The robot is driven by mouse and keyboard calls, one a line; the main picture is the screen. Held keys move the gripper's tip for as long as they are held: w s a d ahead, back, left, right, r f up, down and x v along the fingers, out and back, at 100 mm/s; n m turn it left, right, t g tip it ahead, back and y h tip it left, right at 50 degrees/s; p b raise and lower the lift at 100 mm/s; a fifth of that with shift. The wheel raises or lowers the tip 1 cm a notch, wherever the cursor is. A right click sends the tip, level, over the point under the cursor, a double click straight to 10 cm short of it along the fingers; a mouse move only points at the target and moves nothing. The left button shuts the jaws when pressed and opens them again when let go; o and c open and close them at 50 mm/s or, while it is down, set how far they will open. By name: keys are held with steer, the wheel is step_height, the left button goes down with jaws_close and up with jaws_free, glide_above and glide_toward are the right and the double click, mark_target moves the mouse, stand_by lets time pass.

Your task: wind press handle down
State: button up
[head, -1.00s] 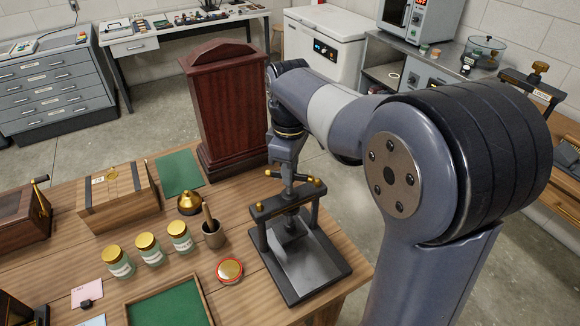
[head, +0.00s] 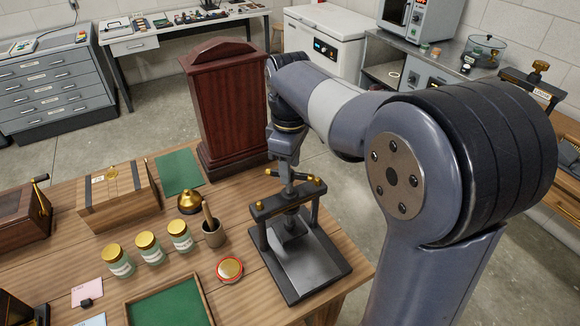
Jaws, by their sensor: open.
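The press (head: 312,262) is a dark metal frame with a flat base plate, standing at the right front of the wooden table. Its handle is a crossbar with brass knobs (head: 317,181) at its ends, above the frame's top beam. My gripper (head: 287,172) points down at the handle, near the middle of the crossbar. The jaws are open, small and partly hidden, and I cannot tell whether they touch the handle. The plate under the screw is partly hidden by the frame's top beam.
A tall dark red wooden case (head: 226,110) stands close behind the press. A mortar with pestle (head: 213,232), a round red-rimmed tin (head: 229,269) and several gold-lidded jars (head: 149,247) lie to the left. A green-lined tray (head: 208,309) is at the front.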

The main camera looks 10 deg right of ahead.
step_height(320, 180, up, 10)
stand_by(0.3)
steer(key=shift+s+f, duration=0.1)
steer(key=shift+f, duration=0.1)
step_height(320, 180, down, 11)
steer(key=shift+r, duration=0.1)
stand_by(0.5)
steer(key=shift+r, duration=0.15)
